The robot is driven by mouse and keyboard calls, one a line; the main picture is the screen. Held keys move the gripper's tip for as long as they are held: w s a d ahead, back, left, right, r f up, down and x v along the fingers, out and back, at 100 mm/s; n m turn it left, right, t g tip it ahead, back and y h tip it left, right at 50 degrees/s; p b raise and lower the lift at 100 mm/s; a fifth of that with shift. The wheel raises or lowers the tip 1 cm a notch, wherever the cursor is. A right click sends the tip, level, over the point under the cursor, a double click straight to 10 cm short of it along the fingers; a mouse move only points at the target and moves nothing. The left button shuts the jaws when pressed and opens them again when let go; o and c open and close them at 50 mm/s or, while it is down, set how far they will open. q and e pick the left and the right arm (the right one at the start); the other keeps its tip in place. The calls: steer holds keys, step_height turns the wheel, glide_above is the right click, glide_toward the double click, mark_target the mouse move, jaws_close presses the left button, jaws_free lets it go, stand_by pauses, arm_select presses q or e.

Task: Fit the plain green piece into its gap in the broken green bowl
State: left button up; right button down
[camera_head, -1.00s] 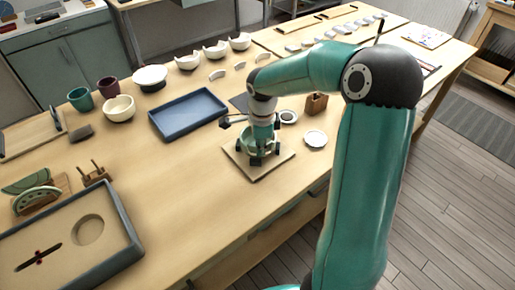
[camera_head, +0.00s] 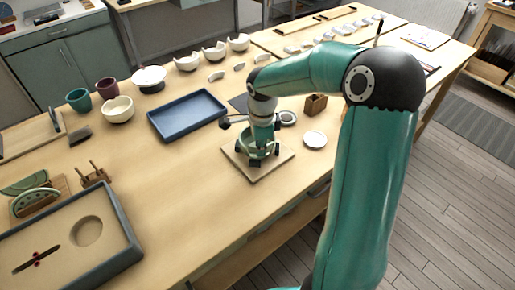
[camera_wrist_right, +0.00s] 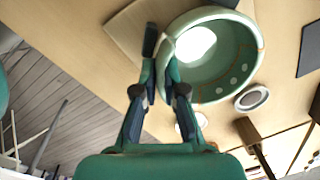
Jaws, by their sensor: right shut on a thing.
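The broken green bowl (camera_head: 268,146) stands on a square wooden board near the middle of the bench. It shows larger in the right wrist view (camera_wrist_right: 240,72), with dots inside and thin gold lines near its rim. My right gripper (camera_head: 258,157) is down at the bowl. In the right wrist view its fingers (camera_wrist_right: 163,72) are shut on the plain green piece (camera_wrist_right: 164,52) at the left side of the bowl's rim. The fingers hide most of the piece, and I cannot tell whether it is seated in the gap. My left gripper is not in view.
A blue tray (camera_head: 187,114) lies left of the board (camera_head: 283,160). A small white dish (camera_head: 315,139) and a wooden block (camera_head: 316,104) stand to its right.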

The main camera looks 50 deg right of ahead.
steer(key=shift+b, duration=0.6)
stand_by(1.1)
steer(key=shift+f+b, duration=0.35)
steer(key=shift+b, duration=0.1)
steer(key=shift+b, duration=0.45)
stand_by(1.8)
steer(key=shift+f+b, duration=0.3)
steer(key=shift+b, duration=0.15)
stand_by(1.2)
steer(key=c, duration=1.2)
jaws_free()
steer(key=shift+o, duration=0.4)
steer(key=o, duration=0.4)
